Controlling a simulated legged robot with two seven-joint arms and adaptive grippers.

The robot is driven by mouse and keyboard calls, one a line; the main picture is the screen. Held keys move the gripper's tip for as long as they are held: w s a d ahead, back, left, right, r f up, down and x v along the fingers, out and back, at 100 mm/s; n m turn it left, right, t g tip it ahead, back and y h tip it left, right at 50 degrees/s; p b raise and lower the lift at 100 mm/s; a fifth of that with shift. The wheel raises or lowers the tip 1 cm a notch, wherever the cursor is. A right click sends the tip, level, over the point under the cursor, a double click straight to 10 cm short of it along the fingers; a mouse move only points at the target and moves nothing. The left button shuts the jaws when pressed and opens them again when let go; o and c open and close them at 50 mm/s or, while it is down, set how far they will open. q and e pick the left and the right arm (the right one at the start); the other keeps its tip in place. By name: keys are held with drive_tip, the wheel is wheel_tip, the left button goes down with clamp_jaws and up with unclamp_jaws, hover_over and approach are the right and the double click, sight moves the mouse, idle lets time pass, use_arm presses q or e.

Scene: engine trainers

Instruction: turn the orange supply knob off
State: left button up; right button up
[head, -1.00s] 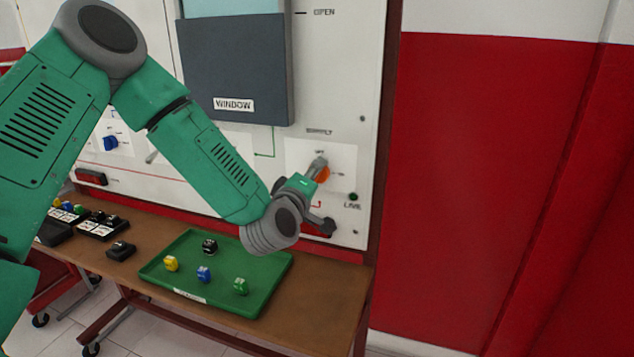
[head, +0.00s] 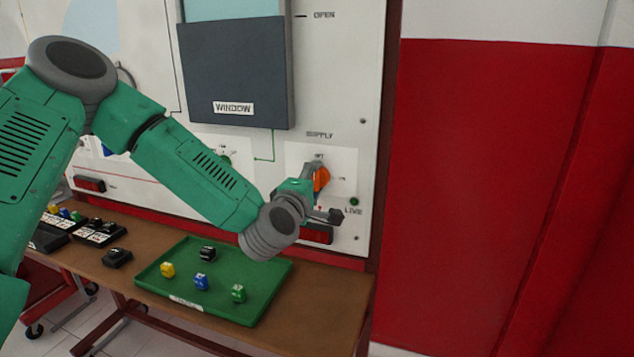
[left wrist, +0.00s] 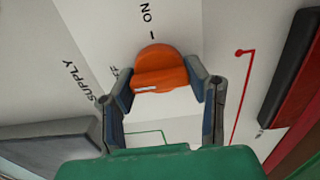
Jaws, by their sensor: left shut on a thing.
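The orange supply knob (head: 321,179) is on the white panel below the SUPPLY label. My left gripper (head: 312,184) is at the knob and covers part of it in the head view. In the left wrist view, the fingers of my left gripper (left wrist: 162,84) are shut on the orange knob (left wrist: 160,68), one on each side of it. A white mark shows on the knob's near face. The ON label (left wrist: 147,13) is readable beyond the knob; the OFF label (left wrist: 115,73) is partly hidden by a finger. My right gripper is not in view.
A green LIVE lamp (head: 354,201) and a red block (head: 317,234) sit close to the gripper. A grey WINDOW cover (head: 235,75) is above left. Below, a green tray (head: 222,306) with several coloured pieces is on the wooden bench (head: 325,305).

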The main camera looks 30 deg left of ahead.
use_arm(q)
drive_tip(key=shift+s+a+f, duration=0.1)
drive_tip(key=shift+s+f, duration=0.05)
drive_tip(key=shift+f, duration=0.15)
drive_tip(key=o, duration=1)
drive_tip(key=shift+o, duration=0.9)
drive_tip(key=shift+s+a, duration=0.1)
drive_tip(key=shift+a+r, duration=0.1)
drive_tip(key=v, duration=1.2)
drive_tip(key=shift+a, duration=0.1)
